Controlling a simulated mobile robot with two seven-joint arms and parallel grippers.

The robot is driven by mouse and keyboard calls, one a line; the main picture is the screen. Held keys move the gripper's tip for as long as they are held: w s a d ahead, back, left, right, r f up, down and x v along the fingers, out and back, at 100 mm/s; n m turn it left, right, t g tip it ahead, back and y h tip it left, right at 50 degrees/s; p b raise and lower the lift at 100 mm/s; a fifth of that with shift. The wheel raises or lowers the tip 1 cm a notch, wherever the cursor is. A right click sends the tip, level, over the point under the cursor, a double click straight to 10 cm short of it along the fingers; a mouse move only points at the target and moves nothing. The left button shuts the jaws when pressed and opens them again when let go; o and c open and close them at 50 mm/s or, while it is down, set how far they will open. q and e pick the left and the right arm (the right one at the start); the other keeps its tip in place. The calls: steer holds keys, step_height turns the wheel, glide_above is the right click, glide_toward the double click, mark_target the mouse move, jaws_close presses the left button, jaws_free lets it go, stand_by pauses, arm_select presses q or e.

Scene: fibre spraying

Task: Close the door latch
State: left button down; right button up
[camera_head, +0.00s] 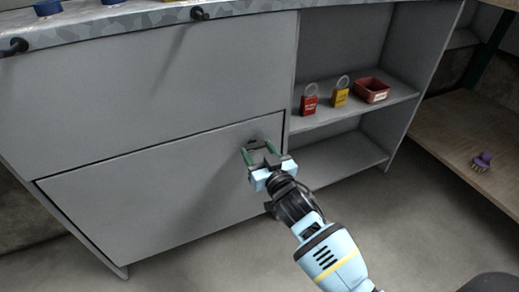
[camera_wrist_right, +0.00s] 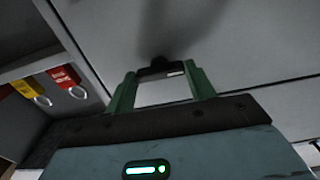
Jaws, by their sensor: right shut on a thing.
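The lower grey cabinet door (camera_head: 150,200) is a flat panel with a thin dark gap along its top and left edges. A small black latch (camera_head: 254,144) sits near its upper right corner. My right gripper (camera_head: 257,148) reaches up to it from the lower right, with its two green fingers on either side of the latch. In the right wrist view the black latch (camera_wrist_right: 160,68) lies between the green fingertips, and the gripper is shut on it. The fingers partly hide the latch, so its exact turn is hard to tell. My left gripper is not in view.
Open shelves to the right hold a red padlock (camera_head: 309,103), a yellow padlock (camera_head: 341,95) and a red bin (camera_head: 371,90). A wooden shelf (camera_head: 455,130) at far right carries a purple brush (camera_head: 482,161). The counter (camera_head: 140,19) overhangs above. The floor in front is clear.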

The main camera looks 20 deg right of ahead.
stand_by(0.3)
steer(key=o, duration=1)
steer(key=shift+s+d+p, duration=0.15)
steer(key=shift+s+p, duration=1.25)
steer(key=shift+s, duration=2.55)
